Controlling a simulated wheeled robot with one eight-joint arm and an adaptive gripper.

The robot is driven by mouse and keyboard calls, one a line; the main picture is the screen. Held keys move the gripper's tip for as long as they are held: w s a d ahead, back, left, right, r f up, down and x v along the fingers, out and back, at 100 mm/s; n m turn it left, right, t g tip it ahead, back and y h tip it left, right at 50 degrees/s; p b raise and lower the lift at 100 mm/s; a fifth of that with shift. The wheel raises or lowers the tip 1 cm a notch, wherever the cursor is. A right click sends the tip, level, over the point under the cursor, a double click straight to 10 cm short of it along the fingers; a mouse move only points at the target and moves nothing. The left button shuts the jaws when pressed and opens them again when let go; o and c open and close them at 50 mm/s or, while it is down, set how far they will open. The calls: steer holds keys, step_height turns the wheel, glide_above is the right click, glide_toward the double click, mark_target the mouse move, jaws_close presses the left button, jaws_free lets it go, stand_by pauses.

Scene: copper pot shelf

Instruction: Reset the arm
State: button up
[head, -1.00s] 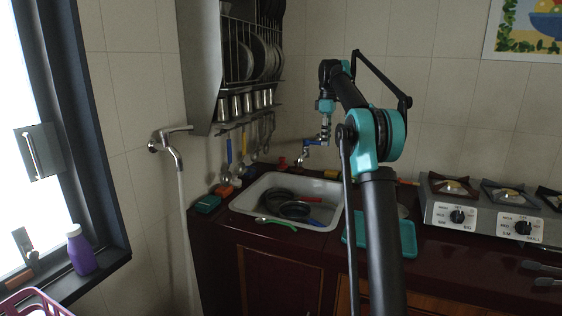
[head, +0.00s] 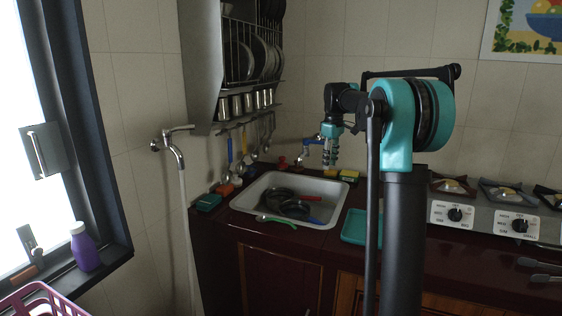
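My arm rises in front of the counter in the head view and bends at a teal elbow joint. My gripper (head: 331,160) hangs downward from the folded forearm, in front of the tiled wall and above the back right of the sink (head: 335,209). It is small and seen from behind, so I cannot tell whether its fingers are open or shut. I see nothing clearly held in it. The upper arm hides part of the counter and the teal tray (head: 357,228).
Dark pans (head: 290,205) lie in the sink, with a green-handled spoon (head: 275,220) on its front rim. A gas stove (head: 483,217) stands on the right. A dish rack (head: 250,50) hangs on the wall. A purple bottle (head: 84,250) stands on the left sill.

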steer(key=s+f+m+t, duration=0.1)
steer(key=s+f+m, duration=0.2)
steer(key=s+f, duration=0.6)
steer(key=s+f+m+t, duration=0.1)
steer(key=s+f+m, duration=0.2)
steer(key=s+f, duration=0.5)
steer(key=s+f+m+t, duration=0.1)
steer(key=s+f+m, duration=0.2)
steer(key=s+f, duration=0.6)
steer(key=s, duration=1.2)
steer(key=shift+s+d+f, duration=0.2)
steer(key=shift+d+f, duration=0.15)
